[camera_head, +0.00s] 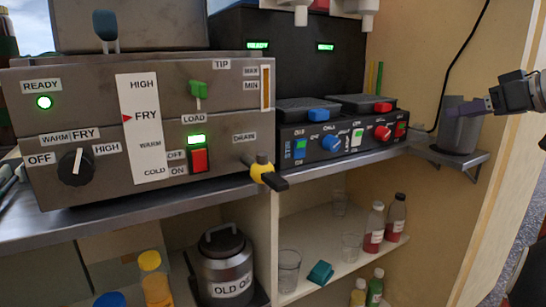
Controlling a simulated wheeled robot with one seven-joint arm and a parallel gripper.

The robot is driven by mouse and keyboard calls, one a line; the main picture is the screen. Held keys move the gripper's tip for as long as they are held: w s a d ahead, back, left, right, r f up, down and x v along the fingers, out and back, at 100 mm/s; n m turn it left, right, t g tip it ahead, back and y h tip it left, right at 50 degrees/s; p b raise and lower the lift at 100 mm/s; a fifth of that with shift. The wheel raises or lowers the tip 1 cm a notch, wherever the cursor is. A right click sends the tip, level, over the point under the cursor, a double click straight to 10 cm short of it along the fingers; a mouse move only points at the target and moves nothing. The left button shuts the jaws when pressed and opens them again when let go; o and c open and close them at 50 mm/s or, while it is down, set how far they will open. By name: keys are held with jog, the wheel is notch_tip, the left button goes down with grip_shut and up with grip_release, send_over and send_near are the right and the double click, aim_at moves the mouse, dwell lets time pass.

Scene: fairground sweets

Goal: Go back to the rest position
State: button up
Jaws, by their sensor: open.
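My gripper (474,107) reaches in from the right edge, seen from the side. Its fingers point left and sit at the upper part of a grey cup (457,135), overlapping it in the picture. The jaws are open, though the gap between the fingers is hard to make out from this side. I cannot tell whether the fingers touch the cup. The cup stands upright on a small metal wall shelf (478,158). The rest of my arm is mostly outside the picture.
A fryer panel (225,125) with a yellow drain valve (262,170) fills the left. A black control box (345,140) stands on the metal counter. Below are bottles (374,228), glasses (289,270) and an "OLD" canister (226,265). A black cable (458,50) hangs above the cup.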

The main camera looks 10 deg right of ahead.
jog(key=s+a+f+m+g+h+p, duration=0.1)
jog(key=a+f+m+g, duration=0.1)
jog(key=a+f, duration=0.6)
jog(key=s+a+f+m+g+h+p, duration=0.15)
jog(key=a+f, duration=0.25)
jog(key=a, duration=0.8)
jog(key=s+a+f+g+h, duration=0.1)
jog(key=s+a+f, duration=0.3)
jog(key=s+f, duration=0.3)
jog(key=s+a+f+g+h, duration=0.1)
jog(key=s+a+f, duration=0.3)
jog(key=s+f, duration=0.4)
notch_tip(320, 180, down, 3)
jog(key=shift+s+a+f+g, duration=0.15)
jog(key=shift+a+g, duration=0.15)
jog(key=shift+g, duration=0.15)
jog(key=shift+h, duration=0.25)
